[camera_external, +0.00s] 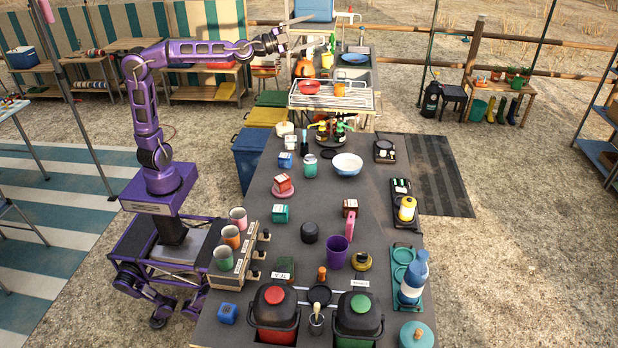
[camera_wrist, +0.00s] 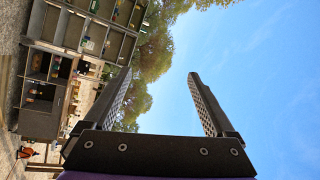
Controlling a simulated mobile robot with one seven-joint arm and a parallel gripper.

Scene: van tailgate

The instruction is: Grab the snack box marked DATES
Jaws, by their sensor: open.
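Several small snack boxes stand on the dark tabletop (camera_external: 255,270) in the external view: a red box (camera_external: 283,182) on a pink plate, a teal box (camera_external: 280,213), a dark red box (camera_external: 350,207), a blue box (camera_external: 285,160) and another blue box (camera_external: 228,313) at the near left. Their labels are too small to read, so I cannot tell which is marked DATES. My gripper (camera_external: 303,32) is raised high beyond the far end of the table, well away from the boxes. In the wrist view its fingers (camera_wrist: 160,75) are spread wide with only sky and trees between them.
A white bowl (camera_external: 347,163), a purple cup (camera_external: 337,251), a black canister (camera_external: 310,232) and a rack of cups (camera_external: 240,255) crowd the tabletop. Two lidded bins (camera_external: 274,310) (camera_external: 358,318) stand at its near end. The wrist view shows a shelf unit (camera_wrist: 85,30), sideways.

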